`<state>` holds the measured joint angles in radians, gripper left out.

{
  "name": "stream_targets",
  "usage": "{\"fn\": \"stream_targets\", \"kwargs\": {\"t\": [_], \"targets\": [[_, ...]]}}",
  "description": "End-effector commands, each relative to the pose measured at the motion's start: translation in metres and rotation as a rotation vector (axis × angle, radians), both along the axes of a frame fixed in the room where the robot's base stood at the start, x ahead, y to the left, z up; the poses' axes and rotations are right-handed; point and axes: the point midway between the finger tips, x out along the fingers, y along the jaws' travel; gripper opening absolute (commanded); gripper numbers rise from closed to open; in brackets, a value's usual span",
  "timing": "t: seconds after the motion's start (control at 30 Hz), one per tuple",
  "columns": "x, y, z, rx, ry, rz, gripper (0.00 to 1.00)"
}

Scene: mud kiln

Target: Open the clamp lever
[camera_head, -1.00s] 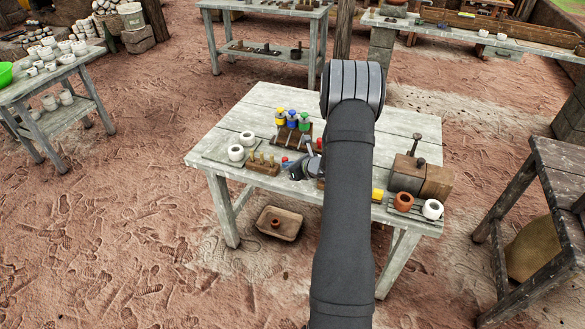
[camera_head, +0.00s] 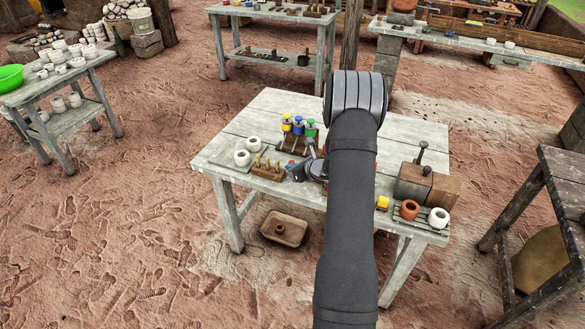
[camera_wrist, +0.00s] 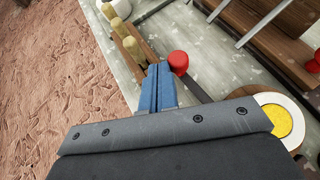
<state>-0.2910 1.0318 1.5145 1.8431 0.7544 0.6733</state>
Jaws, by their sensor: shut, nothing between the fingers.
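A red ball knob (camera_wrist: 179,62) on a dark bar shows in the wrist view; it looks like the end of the clamp lever. My gripper (camera_wrist: 158,70) has its blue fingers together and empty, with the tips just left of the knob. I cannot tell whether they touch it. In the head view my gripper is low over the near side of the table, partly behind my arm, which also hides most of the clamp.
A wooden rack with pegs (camera_head: 268,169) stands left of my gripper. A block with a dark handle (camera_head: 415,179), a brown pot (camera_head: 409,209) and a white pot (camera_head: 438,217) stand right.

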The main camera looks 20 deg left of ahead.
Motion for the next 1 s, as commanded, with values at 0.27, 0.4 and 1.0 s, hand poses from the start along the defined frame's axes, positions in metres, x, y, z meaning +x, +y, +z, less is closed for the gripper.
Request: {"fn": "stream_targets", "kwargs": {"t": [0.27, 0.4, 1.0], "targets": [[-0.002, -0.002, 0.000, 0.000, 0.001, -0.001, 0.00], [-0.015, -0.009, 0.000, 0.001, 0.002, -0.002, 0.00], [-0.100, -0.059, 0.045, 0.001, 0.000, 0.000, 0.00]]}}
